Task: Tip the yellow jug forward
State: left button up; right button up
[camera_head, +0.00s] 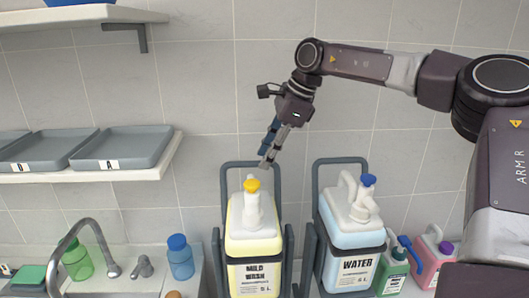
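The yellow jug (252,240) has a white top, a yellow cap and a label reading "MILD WASH 5 L". It stands upright in a dark grey tipping frame (217,265) at the bottom middle. My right gripper (267,158) hangs above the jug's cap, a little to the right, pointing down and clear of the jug. Its fingers overlap in this view, so I cannot tell whether it is open or shut. I see nothing held in it. My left gripper is not in view.
A blue "WATER" jug (352,245) stands in its own frame to the right. Further right are a green bottle (392,273) and a pink jug (430,255). A tap (82,228), a green bottle (77,260) and a blue bottle (180,259) are left. A shelf (160,160) holds grey trays.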

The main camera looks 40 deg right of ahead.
jog(key=shift+w+a+f, duration=0.1)
jog(key=shift+w+f, duration=0.05)
jog(key=shift+f, duration=0.4)
grip_shut()
